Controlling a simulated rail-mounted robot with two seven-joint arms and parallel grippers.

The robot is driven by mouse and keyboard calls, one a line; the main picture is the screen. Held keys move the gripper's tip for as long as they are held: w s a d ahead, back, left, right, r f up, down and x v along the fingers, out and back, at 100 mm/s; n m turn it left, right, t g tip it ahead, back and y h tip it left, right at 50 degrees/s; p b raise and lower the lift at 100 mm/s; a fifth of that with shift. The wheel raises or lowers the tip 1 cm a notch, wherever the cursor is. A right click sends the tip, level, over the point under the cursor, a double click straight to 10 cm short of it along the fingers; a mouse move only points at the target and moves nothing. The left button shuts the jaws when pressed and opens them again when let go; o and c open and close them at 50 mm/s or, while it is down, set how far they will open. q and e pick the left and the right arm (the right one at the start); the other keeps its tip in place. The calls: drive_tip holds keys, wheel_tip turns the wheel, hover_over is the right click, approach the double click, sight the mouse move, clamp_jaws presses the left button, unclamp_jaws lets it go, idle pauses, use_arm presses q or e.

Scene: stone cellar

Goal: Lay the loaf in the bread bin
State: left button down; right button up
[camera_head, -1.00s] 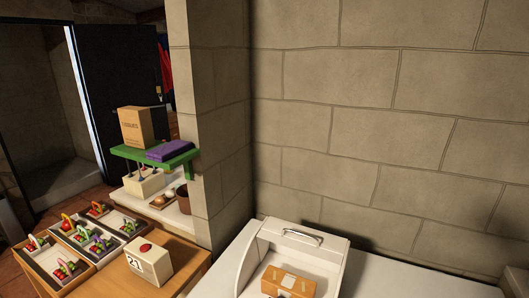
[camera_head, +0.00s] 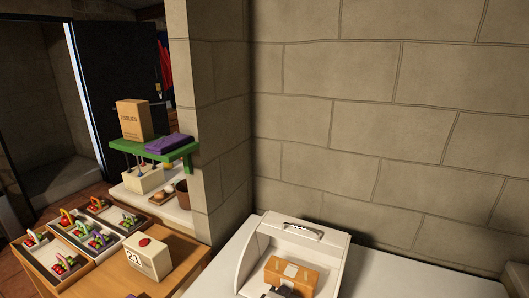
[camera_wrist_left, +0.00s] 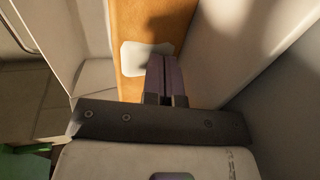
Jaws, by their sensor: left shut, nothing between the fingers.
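The loaf (camera_head: 299,281) is an orange-brown block with a pale patch on top. It lies inside the white bread bin (camera_head: 254,252), whose raised part carries a metal handle. My left gripper (camera_head: 280,292) is at the bottom edge of the head view, in front of the loaf and partly cut off. In the left wrist view the two fingers (camera_wrist_left: 166,62) are together with nothing between them. The loaf (camera_wrist_left: 166,18) runs beyond the fingertips there, between the pale bin walls (camera_wrist_left: 232,45). Whether the fingertips touch the loaf, I cannot tell. My right gripper is not in view.
A stone wall (camera_head: 380,120) stands behind the bin. Bare white worktop (camera_head: 390,275) lies to its right. On the left, a wooden table (camera_head: 185,262) holds a calendar block (camera_head: 149,257) and divided trays (camera_head: 84,255). A green shelf (camera_head: 150,153) bears a box (camera_head: 134,120) and purple cloth (camera_head: 169,143).

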use_arm(q)
drive_tip(key=shift+s+a+r+p, duration=0.25)
drive_tip(key=shift+s+p, duration=0.4)
drive_tip(key=shift+p, duration=0.45)
drive_tip(key=s+p, duration=0.1)
drive_tip(key=s+a+p, duration=0.2)
drive_tip(key=shift+s+p, duration=0.25)
drive_tip(key=shift+p, duration=0.1)
drive_tip(key=shift+s+a+f+p, duration=0.1)
drive_tip(key=shift+s+a+p, duration=0.15)
drive_tip(key=shift+s+p, duration=0.3)
drive_tip(key=shift+s+a+p, duration=0.25)
drive_tip(key=shift+s+p, duration=0.15)
drive_tip(key=shift+s, duration=0.1)
drive_tip(key=s+p, duration=0.1)
drive_tip(key=s+a+p, duration=0.1)
drive_tip(key=s, duration=0.1)
drive_tip(key=s+a+p, duration=0.1)
drive_tip(key=s, duration=0.1)
drive_tip(key=shift+a+p, duration=0.2)
drive_tip(key=shift+p, duration=0.2)
drive_tip(key=shift+s+a+f+p, duration=0.1)
drive_tip(key=shift+s+a+p, duration=0.2)
drive_tip(key=shift+s, duration=0.25)
drive_tip(key=shift+s+a+p, duration=0.25)
drive_tip(key=shift+s+p, duration=0.05)
drive_tip(key=shift+s, duration=0.35)
